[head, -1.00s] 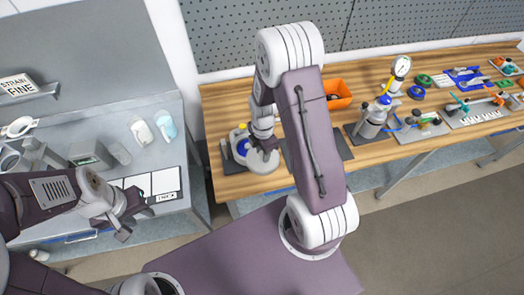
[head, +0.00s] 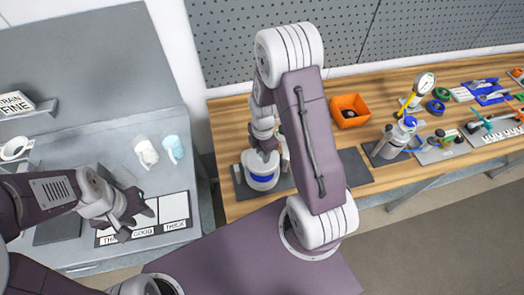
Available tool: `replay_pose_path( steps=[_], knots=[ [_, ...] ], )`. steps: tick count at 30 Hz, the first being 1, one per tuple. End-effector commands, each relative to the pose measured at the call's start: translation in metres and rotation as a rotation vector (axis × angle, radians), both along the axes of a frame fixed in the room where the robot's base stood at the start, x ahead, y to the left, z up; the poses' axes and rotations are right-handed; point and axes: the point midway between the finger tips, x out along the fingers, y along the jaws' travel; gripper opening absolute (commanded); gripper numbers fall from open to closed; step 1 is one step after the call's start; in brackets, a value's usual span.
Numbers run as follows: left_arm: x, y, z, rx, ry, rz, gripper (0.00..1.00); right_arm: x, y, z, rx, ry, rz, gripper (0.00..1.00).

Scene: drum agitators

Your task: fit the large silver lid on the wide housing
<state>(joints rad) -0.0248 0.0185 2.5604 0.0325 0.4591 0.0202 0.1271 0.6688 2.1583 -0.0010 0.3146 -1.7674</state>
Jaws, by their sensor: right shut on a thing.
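My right gripper (head: 264,157) is shut on the large silver lid (head: 252,168), which shows as a pale grey disc under the fingers. The lid is over the wide housing (head: 262,186), a white round body with a blue band, on a dark mat at the left part of the wooden bench. From this angle I cannot tell whether the lid touches the rim or sits fully down. My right forearm hides part of the area to the right. My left gripper (head: 137,211) is open and empty over the grey side table.
A silver drum with a blue cap (head: 398,137), a gauge (head: 424,83) and several tools fill the bench to the right.

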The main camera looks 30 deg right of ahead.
Motion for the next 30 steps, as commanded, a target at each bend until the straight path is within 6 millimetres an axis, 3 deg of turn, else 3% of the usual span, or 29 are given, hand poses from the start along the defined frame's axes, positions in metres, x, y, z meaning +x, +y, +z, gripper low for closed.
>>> replay_pose_path(
  steps=[6,15,30],
  knots=[
    [0.0,0.0,-0.029,0.0,0.0,0.0,0.36,0.001,0.0,-0.031,0.0,-0.002,0.0,0.0],
    [0.0,0.0,-0.054,0.0,0.0,0.0,0.36,0.001,0.0,-0.064,0.0,-0.002,0.0,0.0],
    [0.001,0.0,-0.054,0.0,0.0,0.0,0.36,0.001,0.0,-0.065,0.0,-0.002,0.0,0.0]
  ],
)
